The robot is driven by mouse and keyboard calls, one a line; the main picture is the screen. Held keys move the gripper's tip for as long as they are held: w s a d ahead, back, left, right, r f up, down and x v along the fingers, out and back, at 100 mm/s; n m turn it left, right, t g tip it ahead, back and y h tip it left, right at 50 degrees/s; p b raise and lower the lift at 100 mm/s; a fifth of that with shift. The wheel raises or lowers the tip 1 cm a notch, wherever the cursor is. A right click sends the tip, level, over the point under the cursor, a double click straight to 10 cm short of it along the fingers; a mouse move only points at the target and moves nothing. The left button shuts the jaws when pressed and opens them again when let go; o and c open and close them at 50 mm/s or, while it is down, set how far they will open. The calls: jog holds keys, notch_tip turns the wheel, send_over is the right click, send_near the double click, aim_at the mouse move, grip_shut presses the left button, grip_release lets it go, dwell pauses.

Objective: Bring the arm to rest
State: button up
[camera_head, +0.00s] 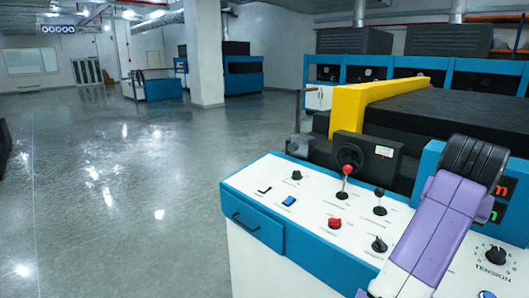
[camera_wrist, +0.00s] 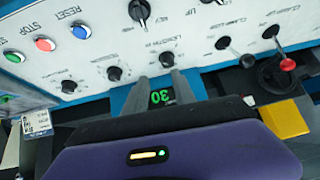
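My arm, purple and white with a black joint, rises at the lower right of the head view in front of the control panel (camera_head: 315,220). My gripper itself is not seen in that view. In the wrist view my gripper (camera_wrist: 160,82) shows two grey fingers standing apart, with nothing held between them. Beyond the fingers is a lit green display (camera_wrist: 161,96) and the white panel face (camera_wrist: 185,45) with knobs. Whether the fingertips touch the panel cannot be told.
The panel carries a red-knobbed lever (camera_head: 346,171), a black-knobbed lever (camera_head: 380,195), a red button (camera_head: 334,223) and a tension knob (camera_head: 496,255). A yellow machine frame (camera_head: 350,105) stands behind. Open grey floor (camera_head: 120,190) lies to the left.

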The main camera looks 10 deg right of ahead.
notch_tip(320, 180, up, 6)
jog(key=w+d+n+t+h, duration=0.2)
jog(key=t+h, duration=0.3)
jog(key=t, duration=0.1)
jog(key=s+a+f+n+t+y, duration=0.45)
jog(key=s+a+f, duration=0.2)
jog(key=a, duration=0.25)
jog(key=s+a+f+n+t+y, duration=0.45)
jog(key=s+a+n, duration=0.2)
jog(key=a, duration=0.35)
jog(key=s+a+f+m+g, duration=0.1)
jog(key=s+a+f+g, duration=0.1)
jog(key=s, duration=0.8)
jog(key=s+a+f+g+y, duration=0.1)
jog(key=s+a+f, duration=0.3)
jog(key=s+f, duration=0.3)
jog(key=s+a+f+m+g+y, duration=0.1)
jog(key=s+f, duration=0.3)
jog(key=s, duration=0.9)
jog(key=shift+s+a+f+m+g, duration=0.25)
jog(key=shift+a+f+m+g, duration=0.1)
jog(key=shift+a+g, duration=0.5)
